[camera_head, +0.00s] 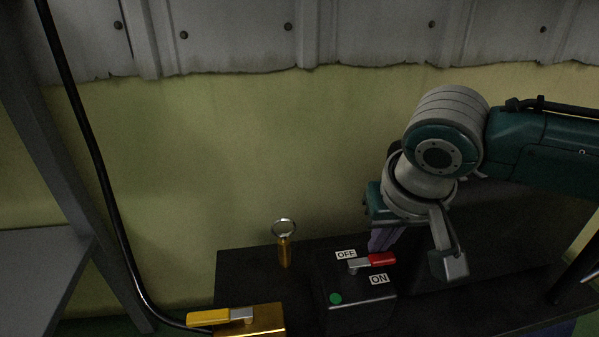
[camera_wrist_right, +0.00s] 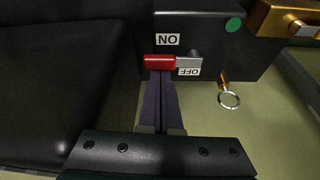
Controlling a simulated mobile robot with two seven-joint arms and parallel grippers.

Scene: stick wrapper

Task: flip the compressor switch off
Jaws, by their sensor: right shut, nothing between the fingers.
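The compressor switch is a lever with a red handle (camera_head: 382,259) and a grey metal base, on top of a black box (camera_head: 358,312). The lever lies between the OFF label (camera_head: 346,254) and the ON label (camera_head: 378,279), its red end pointing right in the head view. My right gripper (camera_head: 380,245) is shut and empty, its purple fingers just behind the handle. In the right wrist view, the closed fingertips (camera_wrist_right: 160,76) are right at the red handle (camera_wrist_right: 160,63), on the OFF-label side. I cannot tell whether they touch. My left gripper is out of view.
A brass valve with a yellow handle (camera_head: 208,318) is left of the box, with a black hose beside it. A brass pull ring (camera_head: 284,230) stands behind the box's left side. A yellow wall (camera_head: 200,170) rises behind.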

